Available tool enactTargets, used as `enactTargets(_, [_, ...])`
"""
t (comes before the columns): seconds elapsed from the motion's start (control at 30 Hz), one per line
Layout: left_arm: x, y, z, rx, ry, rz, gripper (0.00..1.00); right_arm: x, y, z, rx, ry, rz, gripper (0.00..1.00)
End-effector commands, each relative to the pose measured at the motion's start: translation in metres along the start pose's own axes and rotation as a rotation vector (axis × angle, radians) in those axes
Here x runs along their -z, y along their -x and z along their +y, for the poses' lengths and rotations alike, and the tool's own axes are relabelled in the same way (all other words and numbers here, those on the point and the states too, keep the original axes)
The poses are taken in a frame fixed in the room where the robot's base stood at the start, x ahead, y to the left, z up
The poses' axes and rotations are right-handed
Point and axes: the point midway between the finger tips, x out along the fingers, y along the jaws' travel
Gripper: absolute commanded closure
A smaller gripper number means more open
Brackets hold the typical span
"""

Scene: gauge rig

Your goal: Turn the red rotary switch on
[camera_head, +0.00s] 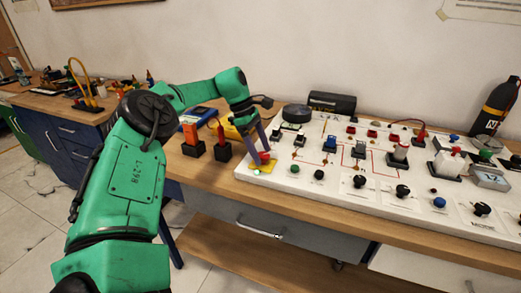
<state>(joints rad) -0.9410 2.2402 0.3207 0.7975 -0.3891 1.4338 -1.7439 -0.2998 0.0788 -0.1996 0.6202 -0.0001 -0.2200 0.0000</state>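The red rotary switch (264,157) sits at the near left corner of the white panel (300,187). My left arm comes in from the left, and its gripper (260,150) points down at this switch. Its two dark purplish fingers show apart, with the tips at the red knob. The fingers hide part of the knob. I cannot tell whether they touch it or grip it. The knob's turn position is too small to read. My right gripper is not in view.
The panel also carries black knobs (359,181), a blue knob (438,202), a green knob (319,174) and several switches. Orange (191,133) and red (222,138) levers on black bases stand left of the gripper. A black bottle (497,107) stands at the back right.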

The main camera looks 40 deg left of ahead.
Motion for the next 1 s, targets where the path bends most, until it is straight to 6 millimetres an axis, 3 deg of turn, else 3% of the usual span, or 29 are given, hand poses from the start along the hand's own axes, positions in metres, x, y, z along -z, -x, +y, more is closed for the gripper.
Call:
enactTargets(0.17, [0.000, 0.008, 0.000, -0.001, 0.001, 0.000, 0.19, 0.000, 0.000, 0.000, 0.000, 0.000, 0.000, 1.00])
enactTargets(0.27, [0.000, 0.026, 0.001, -0.003, 0.001, 0.002, 0.19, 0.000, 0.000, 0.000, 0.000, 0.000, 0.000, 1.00])
enactTargets(0.47, [-0.002, 0.090, 0.001, -0.003, 0.003, 0.005, 0.19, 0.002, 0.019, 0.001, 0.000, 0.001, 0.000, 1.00])
enactTargets(0.6, [-0.004, 0.133, 0.000, 0.001, 0.003, 0.004, 0.19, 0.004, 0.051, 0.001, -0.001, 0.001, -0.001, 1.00])
enactTargets(0.73, [-0.002, 0.146, 0.000, 0.001, 0.002, 0.001, 0.19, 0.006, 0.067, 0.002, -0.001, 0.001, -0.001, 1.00])
enactTargets(1.0, [0.000, 0.145, 0.000, 0.001, 0.000, -0.001, 0.19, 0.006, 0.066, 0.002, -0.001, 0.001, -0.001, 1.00])
